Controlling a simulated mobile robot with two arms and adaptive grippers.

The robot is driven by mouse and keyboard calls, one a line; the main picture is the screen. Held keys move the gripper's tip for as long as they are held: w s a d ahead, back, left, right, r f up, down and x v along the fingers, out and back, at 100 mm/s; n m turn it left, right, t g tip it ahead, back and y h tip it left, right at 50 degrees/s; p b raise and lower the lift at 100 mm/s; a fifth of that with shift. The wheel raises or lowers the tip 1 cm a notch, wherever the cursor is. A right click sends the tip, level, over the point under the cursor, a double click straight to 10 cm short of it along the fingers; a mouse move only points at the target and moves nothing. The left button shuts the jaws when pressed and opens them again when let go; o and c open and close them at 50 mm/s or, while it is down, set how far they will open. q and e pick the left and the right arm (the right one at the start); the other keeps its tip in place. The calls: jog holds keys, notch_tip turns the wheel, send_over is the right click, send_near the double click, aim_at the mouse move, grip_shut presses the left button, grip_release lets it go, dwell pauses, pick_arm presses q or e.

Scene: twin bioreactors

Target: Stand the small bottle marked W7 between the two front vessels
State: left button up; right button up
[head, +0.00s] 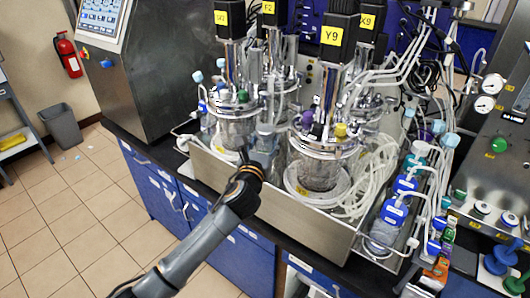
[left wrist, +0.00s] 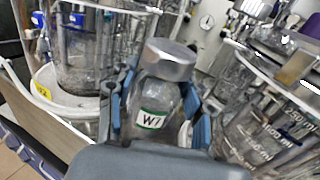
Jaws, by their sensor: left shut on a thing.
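The small clear bottle marked W7 (left wrist: 152,98) has a grey metal cap and a green-edged white label. My left gripper (left wrist: 160,112) is shut on it, with a blue-grey finger on each side, and it looks upright between the fingers. In the head view my left gripper (head: 262,150) reaches over the tray's front edge, between the left front vessel (head: 236,130) and the right front vessel marked Y9 (head: 318,172). The bottle is hard to make out there. In the wrist view the left vessel (left wrist: 95,62) and graduated right vessel (left wrist: 262,118) flank it. I cannot tell whether its base touches anything.
The vessels stand in a steel tray (head: 318,228) on a dark bench with blue cabinets (head: 250,255). Two more vessels stand behind. Looped clear tubing (head: 370,180) and blue-capped bottles (head: 395,212) crowd the right side. The tiled floor at left is mostly clear.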

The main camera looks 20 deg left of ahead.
aim_at(265, 152)
pick_arm(q)
jog(key=shift+f, duration=1.95)
pick_arm(e)
jog(key=shift+d+f, duration=0.15)
jog(key=shift+d, duration=0.25)
pick_arm(q)
jog(key=shift+f, duration=0.15)
jog(key=o, duration=1.2)
jog(key=shift+o, duration=0.2)
jog(key=shift+r, duration=0.2)
jog(key=shift+s+f, duration=0.15)
jog(key=shift+s, duration=0.2)
jog(key=s+b, duration=0.2)
jog(key=s, duration=0.9)
jog(key=shift+s+d, duration=0.2)
jog(key=shift+d, duration=0.2)
pick_arm(e)
jog(key=shift+a+f, duration=0.25)
jog(key=shift+f, duration=0.7)
